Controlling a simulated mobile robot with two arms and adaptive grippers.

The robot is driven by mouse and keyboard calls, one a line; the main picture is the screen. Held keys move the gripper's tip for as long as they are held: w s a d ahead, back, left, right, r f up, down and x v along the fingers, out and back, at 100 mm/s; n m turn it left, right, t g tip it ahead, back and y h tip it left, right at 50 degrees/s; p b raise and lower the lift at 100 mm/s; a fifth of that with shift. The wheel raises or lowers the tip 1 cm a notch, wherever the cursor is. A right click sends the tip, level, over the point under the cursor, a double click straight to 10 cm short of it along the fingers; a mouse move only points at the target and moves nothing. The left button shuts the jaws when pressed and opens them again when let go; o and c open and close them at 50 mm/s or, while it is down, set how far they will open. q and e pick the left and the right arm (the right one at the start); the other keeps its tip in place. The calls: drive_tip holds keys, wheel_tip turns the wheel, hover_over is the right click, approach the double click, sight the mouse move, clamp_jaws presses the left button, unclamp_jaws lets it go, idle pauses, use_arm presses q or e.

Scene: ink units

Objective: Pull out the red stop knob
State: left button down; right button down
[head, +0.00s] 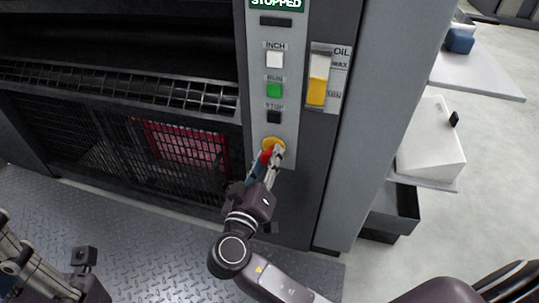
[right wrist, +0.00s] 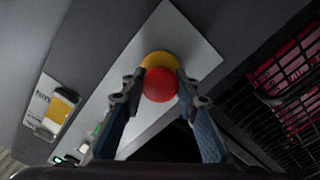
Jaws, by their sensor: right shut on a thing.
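The red stop knob (right wrist: 159,84) sits on a round yellow base (right wrist: 160,59) on the grey control panel in the right wrist view. In the head view the knob (head: 266,156) is partly hidden by my right gripper (head: 272,158), below the black STOP button (head: 273,117). My right gripper's fingers (right wrist: 155,88) lie on both sides of the knob and are shut on it. My left gripper (head: 60,280) is at the lower left of the head view, far from the panel; its fingertips do not show clearly.
Above the knob are a green RUN button (head: 274,90), a white INCH button (head: 275,59) and a sign reading STOPPED (head: 277,4). An oil gauge (head: 318,80) is right of them. A mesh guard (head: 120,130) is left of the panel. A white box (head: 431,145) stands at right.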

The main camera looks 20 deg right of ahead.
drive_tip(key=shift+s+a+f, duration=0.1)
drive_tip(key=shift+a, duration=0.05)
drive_tip(key=c, duration=1.5)
unclamp_jaws()
drive_tip(key=shift+o, duration=0.2)
drive_tip(key=shift+s+a, duration=0.1)
drive_tip(key=v, duration=1.1)
drive_tip(key=shift+s+a, duration=0.25)
drive_tip(key=shift+s, duration=0.1)
